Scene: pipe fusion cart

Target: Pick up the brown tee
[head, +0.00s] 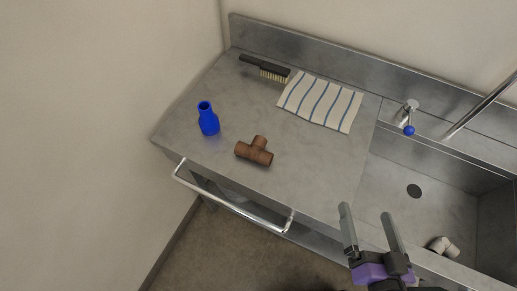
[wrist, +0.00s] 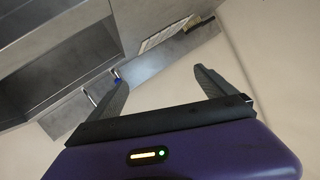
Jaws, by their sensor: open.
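The brown tee (head: 255,151) lies on the steel counter near its front edge, right of a blue bottle-shaped piece. My gripper (head: 370,215) is open and empty in the head view, over the front edge of the sink, to the right of the tee and nearer the camera. The two fingers also show spread apart in the wrist view (wrist: 160,85), with nothing between them. The tee cannot be made out in the wrist view.
The blue reducer-like piece (head: 208,119) stands on the counter. A striped cloth (head: 320,101) and a wire brush (head: 265,68) lie at the back. A sink (head: 400,208) holds a pale fitting (head: 444,246). A rail (head: 232,205) runs along the counter's front.

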